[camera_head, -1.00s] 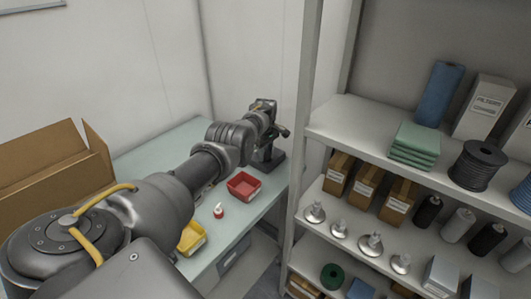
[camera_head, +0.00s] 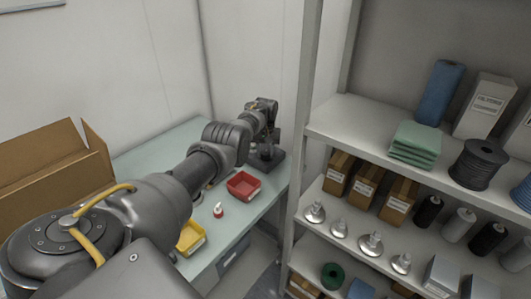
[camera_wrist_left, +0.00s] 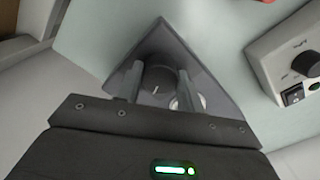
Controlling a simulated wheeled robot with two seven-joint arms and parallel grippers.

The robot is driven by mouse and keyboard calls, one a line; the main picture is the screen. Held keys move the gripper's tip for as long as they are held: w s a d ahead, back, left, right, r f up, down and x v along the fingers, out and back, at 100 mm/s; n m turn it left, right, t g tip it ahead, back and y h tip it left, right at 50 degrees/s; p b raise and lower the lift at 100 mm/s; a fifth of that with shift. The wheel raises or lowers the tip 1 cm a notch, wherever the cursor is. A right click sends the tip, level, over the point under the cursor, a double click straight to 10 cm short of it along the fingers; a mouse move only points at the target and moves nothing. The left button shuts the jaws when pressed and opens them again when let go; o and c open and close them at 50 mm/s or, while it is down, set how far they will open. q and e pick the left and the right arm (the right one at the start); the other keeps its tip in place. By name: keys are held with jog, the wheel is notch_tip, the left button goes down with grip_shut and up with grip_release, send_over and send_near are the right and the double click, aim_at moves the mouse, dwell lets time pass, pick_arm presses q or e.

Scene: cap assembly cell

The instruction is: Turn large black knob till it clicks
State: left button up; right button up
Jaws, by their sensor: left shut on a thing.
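The large black knob (camera_wrist_left: 157,82) has a white pointer mark and sits on a dark grey fixture (camera_wrist_left: 168,43) on the bench. My left gripper (camera_wrist_left: 160,70) is shut on the knob, one finger on each side of it, in the left wrist view. A pale round disc (camera_wrist_left: 187,102) shows partly behind the right-hand finger. In the head view my left gripper (camera_head: 264,138) is over the dark fixture (camera_head: 271,164) at the bench's far end, and the knob is hidden there. My right gripper is not in view.
A light control box (camera_wrist_left: 285,55) with a smaller black knob (camera_wrist_left: 306,62) stands beside the fixture. A red bin (camera_head: 243,186), a small red-and-white bottle (camera_head: 218,211) and a yellow bin (camera_head: 190,238) line the bench's front. A shelf post (camera_head: 302,130) rises to the right.

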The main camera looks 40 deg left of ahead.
aim_at(265, 152)
pick_arm(q)
jog(key=m+b, duration=0.1)
jog(key=m, duration=0.4)
jog(key=shift+f+m, duration=0.1)
jog(key=shift+m, duration=0.2)
jog(key=m+b, duration=0.1)
jog(key=m, duration=0.3)
jog(key=shift+m, duration=0.6)
jog(key=o, duration=1)
jog(key=shift+r, duration=0.2)
jog(key=shift+r, duration=0.35)
notch_tip(265, 152, up, 10)
jog(key=shift+f+p, duration=0.1)
jog(key=shift+p, duration=0.3)
